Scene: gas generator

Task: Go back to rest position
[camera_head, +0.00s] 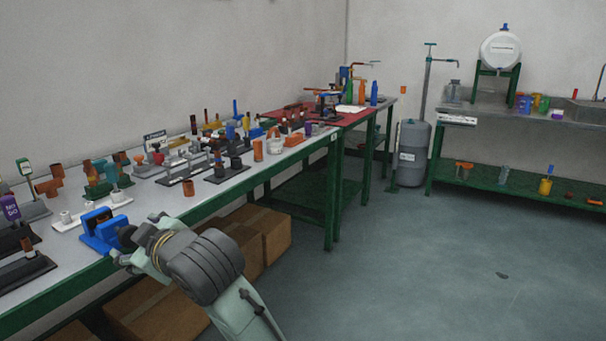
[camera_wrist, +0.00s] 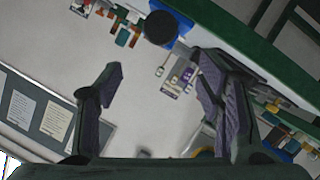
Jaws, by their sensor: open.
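My gripper (camera_wrist: 162,100) is open in the wrist view, its two fingers wide apart with nothing held between them. In the head view my arm reaches up from the bottom to the front edge of the long workbench (camera_head: 222,186).
Many small fittings and stands fill the bench. Cardboard boxes (camera_head: 268,232) lie beneath it. A grey tank (camera_head: 411,153) and a steel sink table (camera_head: 520,115) stand at the back right.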

